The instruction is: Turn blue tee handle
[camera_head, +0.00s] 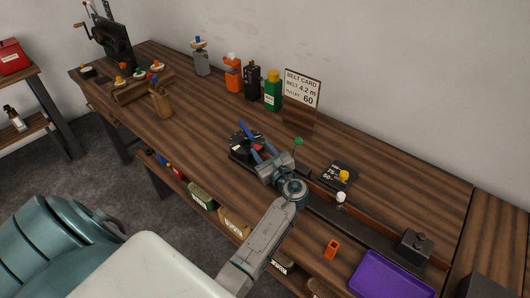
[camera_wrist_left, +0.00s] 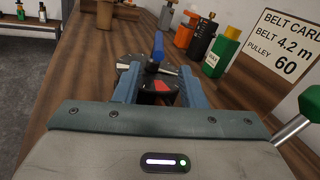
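The blue tee handle (camera_head: 245,130) stands on a round black dial base (camera_head: 238,148) on the bench. It also shows in the left wrist view (camera_wrist_left: 157,46), rising just beyond my left fingertips. My left gripper (camera_head: 260,153) reaches in close to the handle in the head view. In the left wrist view my left gripper (camera_wrist_left: 158,82) is open, its two blue-grey fingers apart. A black part with a red mark (camera_wrist_left: 160,92) shows between the fingers. I cannot tell whether a finger touches the handle. My right gripper is not in view.
A belt card (camera_head: 301,88), a green bottle (camera_head: 272,92), a black bottle (camera_head: 252,82) and an orange bottle (camera_head: 233,74) stand behind the dial. A green-knobbed lever (camera_head: 298,142) is close right of my gripper. A purple tray (camera_head: 391,274) lies at the front right.

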